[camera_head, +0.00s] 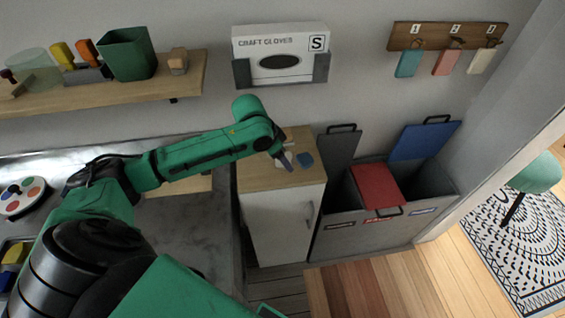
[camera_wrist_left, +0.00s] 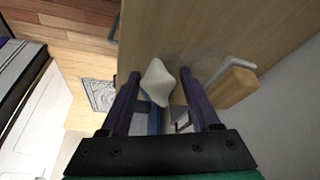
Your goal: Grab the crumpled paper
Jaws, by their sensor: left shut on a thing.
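The crumpled paper is a small off-white lump (camera_wrist_left: 157,82) between the two purple fingers in the left wrist view. My left gripper (camera_wrist_left: 158,88) is shut on it, over the wooden cabinet top. In the head view, my left arm reaches across from the left and the gripper (camera_head: 286,161) is low over the cabinet top (camera_head: 262,178). The paper is too small or hidden to make out in that view. My right gripper is not in view.
A wood-handled tool (camera_wrist_left: 232,86) lies near the fingers. To the right stands a grey bin unit (camera_head: 342,236) with a red lid (camera_head: 376,186) and a raised blue lid (camera_head: 424,140). A shelf (camera_head: 95,98) hangs behind.

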